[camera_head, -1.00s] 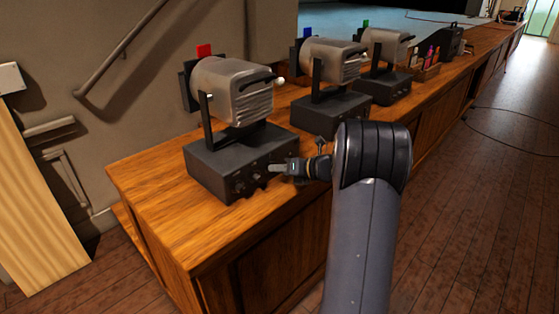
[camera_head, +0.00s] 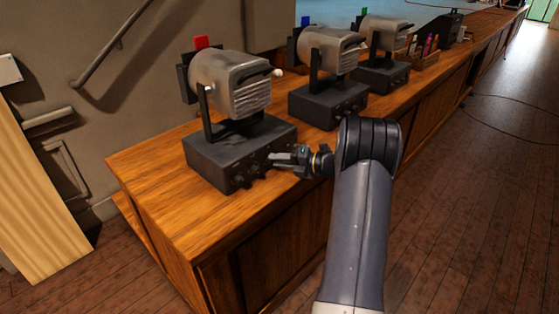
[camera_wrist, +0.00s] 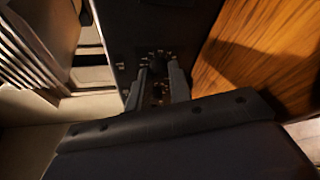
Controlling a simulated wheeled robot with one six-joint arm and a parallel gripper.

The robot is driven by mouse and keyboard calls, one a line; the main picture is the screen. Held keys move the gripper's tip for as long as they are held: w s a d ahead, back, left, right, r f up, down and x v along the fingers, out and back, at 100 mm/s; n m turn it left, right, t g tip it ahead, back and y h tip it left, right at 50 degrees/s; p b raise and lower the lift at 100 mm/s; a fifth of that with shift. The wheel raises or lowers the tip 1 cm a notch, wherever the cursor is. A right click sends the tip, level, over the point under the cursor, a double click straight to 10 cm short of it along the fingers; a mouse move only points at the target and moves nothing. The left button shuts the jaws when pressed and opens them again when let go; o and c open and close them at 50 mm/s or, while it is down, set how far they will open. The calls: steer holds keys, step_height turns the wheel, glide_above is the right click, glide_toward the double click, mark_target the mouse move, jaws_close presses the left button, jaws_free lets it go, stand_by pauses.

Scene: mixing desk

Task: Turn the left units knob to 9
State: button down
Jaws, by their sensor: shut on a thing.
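The left unit (camera_head: 212,168) is a dark box carrying a grey lamp-like housing with a red tab, on the near end of the wooden desk. Its front panel has a few dark knobs (camera_head: 238,181). My gripper (camera_head: 276,159) reaches in from the right and is at the right part of that panel. In the wrist view, the two fingers of my gripper (camera_wrist: 157,82) stand on either side of a dark knob (camera_wrist: 157,66), with small pale marks around it. The gripper is shut on this knob. The marks are too small to read, so I cannot tell its setting.
The wooden desk (camera_head: 175,220) runs away to the upper right. Two similar units, with a blue tab (camera_head: 325,103) and a green tab (camera_head: 380,77), stand farther along it. A small crate of bottles (camera_head: 425,60) is beyond them. The floor (camera_head: 470,180) at right is clear except for a cable.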

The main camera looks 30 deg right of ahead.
stand_by(0.4)
steer(key=c, duration=1.3)
jaws_free()
steer(key=v, duration=1.1)
